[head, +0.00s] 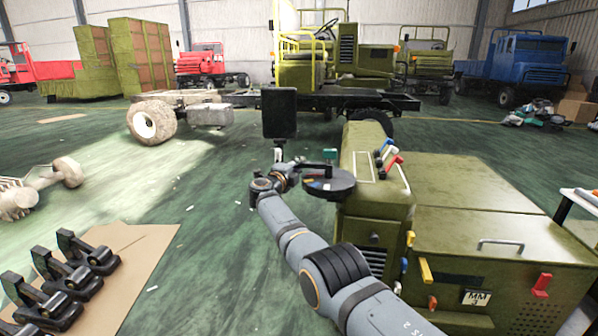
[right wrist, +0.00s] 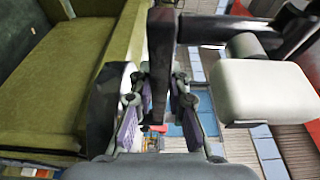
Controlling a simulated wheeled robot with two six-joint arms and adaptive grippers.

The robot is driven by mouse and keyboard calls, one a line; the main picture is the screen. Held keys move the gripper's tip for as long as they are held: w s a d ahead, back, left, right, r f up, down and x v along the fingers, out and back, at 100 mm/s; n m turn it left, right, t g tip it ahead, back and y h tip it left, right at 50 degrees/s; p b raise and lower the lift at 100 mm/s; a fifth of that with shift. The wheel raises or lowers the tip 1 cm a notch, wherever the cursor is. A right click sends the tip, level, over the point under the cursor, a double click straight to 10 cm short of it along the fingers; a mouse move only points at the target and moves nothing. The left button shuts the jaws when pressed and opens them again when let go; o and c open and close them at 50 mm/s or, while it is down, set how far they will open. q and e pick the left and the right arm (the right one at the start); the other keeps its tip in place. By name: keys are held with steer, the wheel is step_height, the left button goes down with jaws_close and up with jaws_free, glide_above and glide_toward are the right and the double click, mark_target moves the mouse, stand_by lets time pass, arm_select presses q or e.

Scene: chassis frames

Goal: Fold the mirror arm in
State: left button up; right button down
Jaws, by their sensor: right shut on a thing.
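A black rectangular mirror (head: 280,113) stands upright on a short stem in the middle of the head view, left of the green hood. My right gripper (head: 279,160) is just below it. In the right wrist view, my right gripper (right wrist: 160,110) has its fingers closed on both sides of a dark upright bar (right wrist: 162,50), which looks like the mirror arm. The mirror arm's joint to the vehicle is hard to make out in the head view, behind my wrist. My left gripper is not in view.
A green hood and cab front (head: 470,210) stand close on the right. A dark round tray (head: 330,184) is right beside my wrist. Black brackets (head: 70,265) lie on cardboard at the lower left. The floor (head: 200,215) left of my arm is mostly open.

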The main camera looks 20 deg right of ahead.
steer(key=shift+a+f, duration=0.1)
steer(key=shift+f, duration=0.05)
steer(key=c, duration=1.3)
jaws_free()
steer(key=shift+s, duration=0.15)
